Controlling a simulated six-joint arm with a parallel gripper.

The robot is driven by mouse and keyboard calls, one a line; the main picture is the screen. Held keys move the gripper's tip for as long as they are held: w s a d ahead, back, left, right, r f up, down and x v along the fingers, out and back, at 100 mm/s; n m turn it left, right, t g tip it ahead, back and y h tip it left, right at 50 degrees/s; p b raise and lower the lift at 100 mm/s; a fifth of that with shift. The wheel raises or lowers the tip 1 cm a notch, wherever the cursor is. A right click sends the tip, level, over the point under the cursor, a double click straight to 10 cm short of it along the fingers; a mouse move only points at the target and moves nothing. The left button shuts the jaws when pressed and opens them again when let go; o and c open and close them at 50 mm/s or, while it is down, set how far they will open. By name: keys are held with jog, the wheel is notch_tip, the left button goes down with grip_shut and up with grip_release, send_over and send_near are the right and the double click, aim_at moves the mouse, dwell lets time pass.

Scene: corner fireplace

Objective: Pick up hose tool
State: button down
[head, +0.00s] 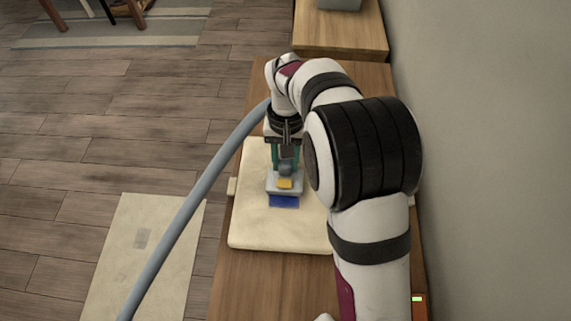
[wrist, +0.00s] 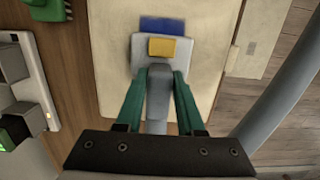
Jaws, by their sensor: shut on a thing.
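The hose tool (wrist: 144,47) has a light grey plate, a yellow block on it, a grey rounded handle and a blue strip at its far edge. In the head view it shows below my gripper (head: 286,165), over the cream board (head: 250,225). In the wrist view the green fingers of my gripper (wrist: 162,80) are closed on the grey handle from both sides. I cannot tell whether the tool touches the cream board. The upper part of the handle is partly hidden by the gripper.
A thick grey-blue hose (head: 190,195) runs from beside my wrist down to the lower left. The board lies on a wooden bench (head: 270,290) along a grey wall (head: 480,150). A white holder with grey blocks (wrist: 32,80) shows at left in the wrist view. Plank floor lies left.

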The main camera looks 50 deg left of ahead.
aim_at(289, 163)
jog(key=r, duration=0.3)
jog(key=shift+w+d+r, duration=0.1)
jog(key=shift+w+d, duration=0.1)
jog(key=shift+d, duration=0.15)
jog(key=w+d+r, duration=0.5)
jog(key=d+r, duration=0.1)
jog(key=d, duration=0.3)
jog(key=shift+w+d+r, duration=0.2)
jog(key=shift+w, duration=0.05)
jog(key=c, duration=1)
grip_release()
jog(key=shift+c, duration=0.2)
grip_shut()
notch_tip(289, 163, up, 9)
